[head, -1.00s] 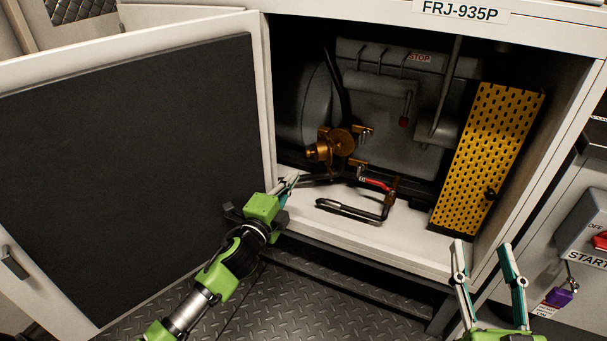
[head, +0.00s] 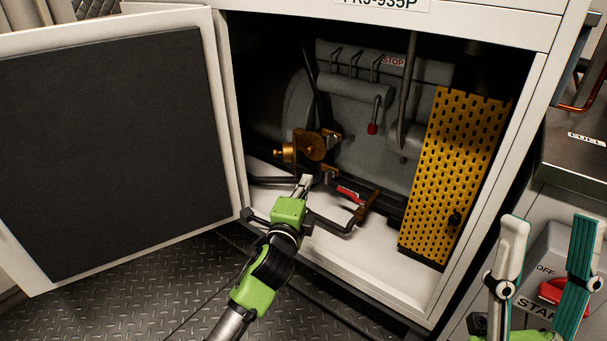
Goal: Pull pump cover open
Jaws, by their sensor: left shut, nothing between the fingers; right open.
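The pump cover appears to be the yellow perforated panel (head: 455,165), standing upright at the right inside the open cabinet. It has a small black knob (head: 455,218) near its lower right. My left gripper (head: 305,184) is shut and empty, reaching over the cabinet's front sill near the pipework, left of the yellow panel and apart from it. My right gripper (head: 548,235) is open and empty, in front of the cabinet's right side, to the right of the yellow panel and apart from it.
The cabinet door (head: 110,150) stands open at the left. Brass pump parts (head: 308,148), a red-handled valve (head: 348,193) and dark pipes lie close to my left gripper. A grey control box with a red switch (head: 553,290) is behind my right gripper.

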